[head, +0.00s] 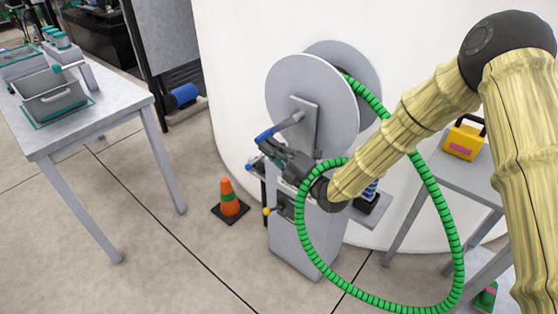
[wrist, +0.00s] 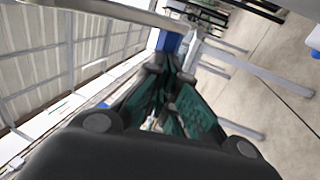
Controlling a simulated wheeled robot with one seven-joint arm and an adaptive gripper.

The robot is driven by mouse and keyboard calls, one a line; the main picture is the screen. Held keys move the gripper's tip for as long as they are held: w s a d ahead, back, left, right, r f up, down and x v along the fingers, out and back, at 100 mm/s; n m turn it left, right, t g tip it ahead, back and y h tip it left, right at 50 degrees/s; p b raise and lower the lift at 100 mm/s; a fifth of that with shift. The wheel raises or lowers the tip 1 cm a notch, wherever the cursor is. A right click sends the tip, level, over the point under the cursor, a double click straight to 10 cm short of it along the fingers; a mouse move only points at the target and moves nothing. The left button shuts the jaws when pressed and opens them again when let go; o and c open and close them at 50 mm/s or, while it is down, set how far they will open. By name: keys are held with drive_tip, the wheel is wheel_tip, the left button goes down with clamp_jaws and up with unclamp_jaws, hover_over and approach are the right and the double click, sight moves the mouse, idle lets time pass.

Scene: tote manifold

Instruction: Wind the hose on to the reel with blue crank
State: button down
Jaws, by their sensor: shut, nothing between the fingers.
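The reel (head: 312,82) has two pale grey discs on a grey pedestal (head: 300,245). Its crank (head: 291,122) sticks out from the front disc and ends in a blue handle (head: 266,133). The handle also shows in the wrist view (wrist: 168,42), just beyond the fingertips. The green ribbed hose (head: 452,235) leaves the reel at the upper right and hangs in a wide loop down to the floor, passing behind my arm. My gripper (head: 268,148) is shut and empty, close below the blue handle. I cannot tell whether it touches the handle.
An orange cone (head: 229,198) stands on the floor left of the pedestal. A grey table (head: 120,112) with a tote (head: 52,97) is at the left. A yellow box (head: 462,142) sits on a grey table at the right. A large white curved wall (head: 232,60) stands behind the reel.

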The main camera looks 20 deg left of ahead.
drive_tip(key=shift+w+a+r+t+y+b, duration=0.2)
drive_tip(key=shift+a+r+y+b, duration=0.2)
drive_tip(key=shift+b, duration=0.25)
drive_tip(key=shift+w+a+r+t+y+b, duration=0.15)
drive_tip(key=shift+a+y+b, duration=0.15)
drive_tip(key=shift+a+b, duration=0.3)
drive_tip(key=shift+d+r, duration=0.1)
